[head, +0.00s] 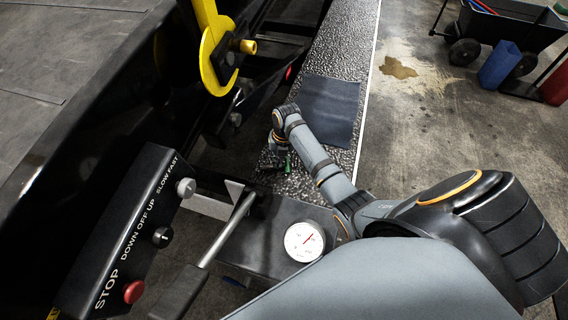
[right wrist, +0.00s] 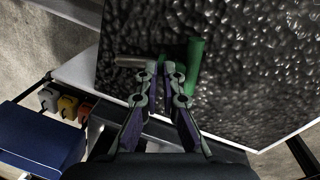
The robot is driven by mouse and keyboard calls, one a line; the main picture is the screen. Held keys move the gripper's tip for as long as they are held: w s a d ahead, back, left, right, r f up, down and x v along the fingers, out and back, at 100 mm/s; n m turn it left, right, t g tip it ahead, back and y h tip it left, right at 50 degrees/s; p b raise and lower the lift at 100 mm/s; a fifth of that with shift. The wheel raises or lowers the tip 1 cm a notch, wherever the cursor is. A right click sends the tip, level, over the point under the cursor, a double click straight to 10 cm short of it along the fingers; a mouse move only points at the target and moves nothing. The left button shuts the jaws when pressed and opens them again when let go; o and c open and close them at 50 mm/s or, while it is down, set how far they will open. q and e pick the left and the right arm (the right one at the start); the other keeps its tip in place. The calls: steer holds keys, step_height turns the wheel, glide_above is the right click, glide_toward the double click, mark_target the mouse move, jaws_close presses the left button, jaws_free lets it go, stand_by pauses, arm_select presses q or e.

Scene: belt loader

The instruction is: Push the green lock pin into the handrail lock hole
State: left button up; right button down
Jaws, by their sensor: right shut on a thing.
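My right gripper (head: 283,150) reaches over the dark textured running board and is small in the head view. In the right wrist view its fingers (right wrist: 160,69) are shut on the green lock pin (right wrist: 194,66). The pin's green handle stands out on the right of the fingers, and a metal shaft (right wrist: 130,61) sticks out on the left. The yellow handrail (head: 207,20) with its curved yellow bracket (head: 214,72) is at the upper left of the head view, well apart from the gripper. I cannot make out the lock hole. My left gripper is not in view.
A control panel (head: 122,236) with knobs and a red stop button stands at the lower left. A lever (head: 228,228) and a round gauge (head: 304,241) are beside it. A dark mat (head: 329,108) lies on the running board (head: 340,50). A cart (head: 508,30) stands at upper right.

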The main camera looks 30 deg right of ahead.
steer(key=shift+s+a+f, duration=0.25)
steer(key=shift+a+f, duration=0.05)
steer(key=shift+f, duration=0.05)
steer(key=r, duration=0.1)
steer(key=w+r+b, duration=0.1)
steer(key=shift+r, duration=0.35)
steer(key=s+a+r+p, duration=0.2)
steer(key=s+r+p, duration=0.1)
steer(key=s+r, duration=0.7)
steer(key=s, duration=0.3)
steer(key=shift+s+a+r, duration=0.2)
steer(key=shift+s, duration=0.2)
steer(key=shift+w, duration=0.1)
